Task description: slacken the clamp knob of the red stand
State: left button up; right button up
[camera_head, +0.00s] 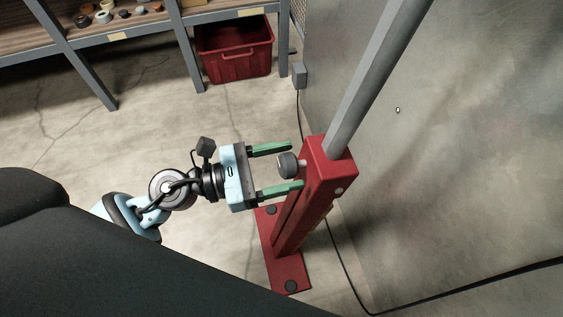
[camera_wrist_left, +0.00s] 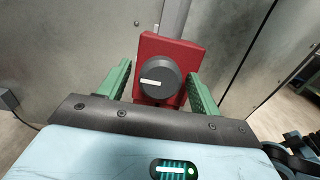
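The red stand (camera_head: 314,188) rises from a red foot plate on the floor, with a grey pole (camera_head: 375,75) coming out of its top. Its dark grey clamp knob (camera_head: 288,165) sticks out of the left side of the red block. In the left wrist view the knob (camera_wrist_left: 161,77) faces the camera, with a pale mark near its middle. My left gripper (camera_head: 277,168) is open, its green fingers on either side of the knob with visible gaps to it. The left wrist view shows the open gripper (camera_wrist_left: 160,85) too. My right gripper is not in view.
A shelf (camera_head: 130,25) with small parts stands at the back left, with a red bin (camera_head: 235,50) under its right end. A grey metal wall (camera_head: 450,150) is close on the right. A black cable (camera_head: 345,275) runs along the floor behind the stand.

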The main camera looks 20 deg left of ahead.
pick_arm(q)
jog(key=c, duration=0.9)
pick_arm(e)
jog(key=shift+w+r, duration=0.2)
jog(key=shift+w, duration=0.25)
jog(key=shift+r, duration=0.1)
